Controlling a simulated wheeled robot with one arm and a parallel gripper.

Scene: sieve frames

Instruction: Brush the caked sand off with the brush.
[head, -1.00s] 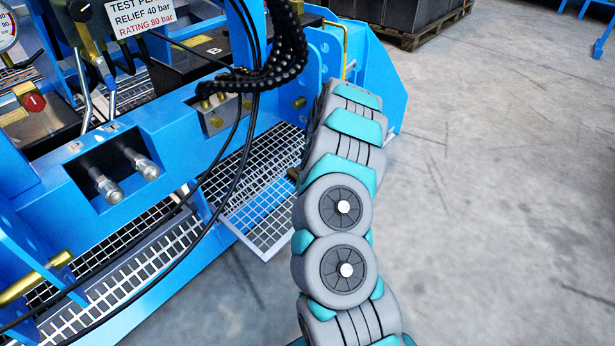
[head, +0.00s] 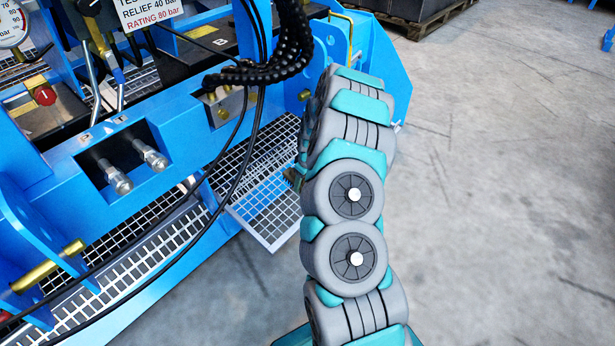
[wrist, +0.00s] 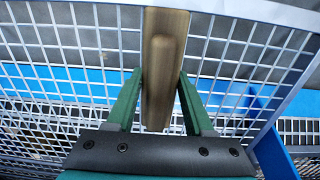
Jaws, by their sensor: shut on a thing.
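In the wrist view my gripper (wrist: 160,75) has green fingers shut on a brown wooden handle, which looks like the brush (wrist: 165,42). Its bristles are not in sight. Behind the handle lies a pale wire mesh in a frame (wrist: 60,60); I cannot tell whether the brush touches it. In the head view a framed mesh panel (head: 268,218) sticks out low at the blue rig, left of my arm. My arm hides most of the gripper there. I cannot make out any caked sand in either view.
A blue rig (head: 235,125) with gauges, bolts and a test sign (head: 148,10) fills the left. Black hoses (head: 250,75) hang in front of it, close to my arm. Grey floor (head: 500,200) on the right is clear. A dark crate on a pallet (head: 425,20) stands behind.

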